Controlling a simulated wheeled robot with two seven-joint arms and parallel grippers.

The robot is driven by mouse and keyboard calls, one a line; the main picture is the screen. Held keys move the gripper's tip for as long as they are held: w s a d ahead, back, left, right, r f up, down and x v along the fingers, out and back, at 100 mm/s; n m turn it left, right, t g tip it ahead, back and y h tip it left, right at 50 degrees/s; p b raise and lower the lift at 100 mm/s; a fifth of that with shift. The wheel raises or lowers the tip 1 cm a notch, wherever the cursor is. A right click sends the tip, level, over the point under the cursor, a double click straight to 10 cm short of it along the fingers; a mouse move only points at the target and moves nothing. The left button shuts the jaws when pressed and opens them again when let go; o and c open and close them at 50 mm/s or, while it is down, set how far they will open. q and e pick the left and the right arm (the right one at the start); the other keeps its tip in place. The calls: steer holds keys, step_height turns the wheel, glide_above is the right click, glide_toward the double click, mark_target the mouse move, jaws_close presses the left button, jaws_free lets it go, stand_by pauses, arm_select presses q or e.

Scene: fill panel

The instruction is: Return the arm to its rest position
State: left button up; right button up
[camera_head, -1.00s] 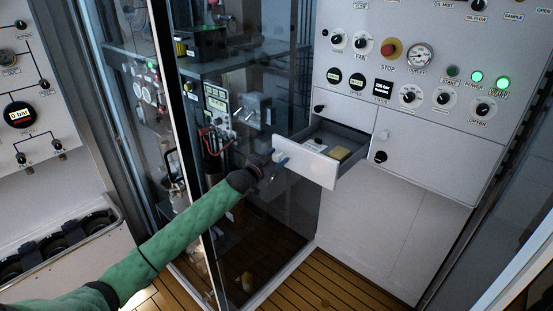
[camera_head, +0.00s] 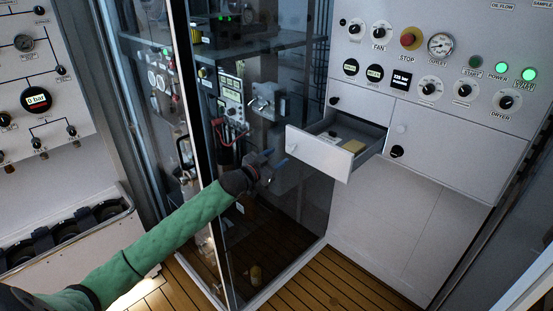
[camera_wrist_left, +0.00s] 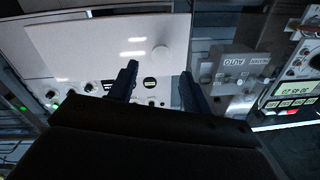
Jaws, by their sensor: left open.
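My left arm, in a green sleeve, reaches up from the lower left in the head view. Its gripper (camera_head: 269,163) is beside the glass door, just left of and below the open drawer (camera_head: 318,154), apart from it. In the left wrist view the two dark fingers of the gripper (camera_wrist_left: 158,85) stand apart with nothing between them. A white drawer front with a round knob (camera_wrist_left: 160,53) fills the upper middle of that view. My right gripper is not in view.
The drawer holds a yellow item (camera_head: 353,146) and a pale card. The glass door (camera_head: 275,215) stands close to my arm. A control panel (camera_head: 450,60) with knobs and a red stop button is above the drawer. Wooden floor (camera_head: 320,285) is clear below.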

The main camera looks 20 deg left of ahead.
arm_select(q)
steer(key=s+d+f+n+g+y, duration=0.15)
steer(key=s+f, duration=0.35)
steer(key=f, duration=0.8)
steer(key=s+d+f+n+g+y, duration=0.1)
steer(key=s+d+f+g, duration=0.3)
steer(key=f, duration=0.9)
steer(key=s+a+f+n+g+y, duration=0.15)
steer(key=s+f, duration=0.45)
steer(key=f, duration=0.7)
steer(key=s+d+f+g, duration=0.3)
steer(key=s+f, duration=0.6)
steer(key=s, duration=0.3)
steer(key=s+d+f+g, duration=0.3)
steer(key=s+d+f, duration=0.3)
steer(key=s+f, duration=0.3)
steer(key=s+d+f+g, duration=0.2)
steer(key=s+d+f, duration=0.3)
steer(key=s, duration=1.2)
step_height(320, 180, down, 5)
steer(key=shift+r+g, duration=0.15)
steer(key=shift+g, duration=0.25)
steer(key=shift+r, duration=0.1)
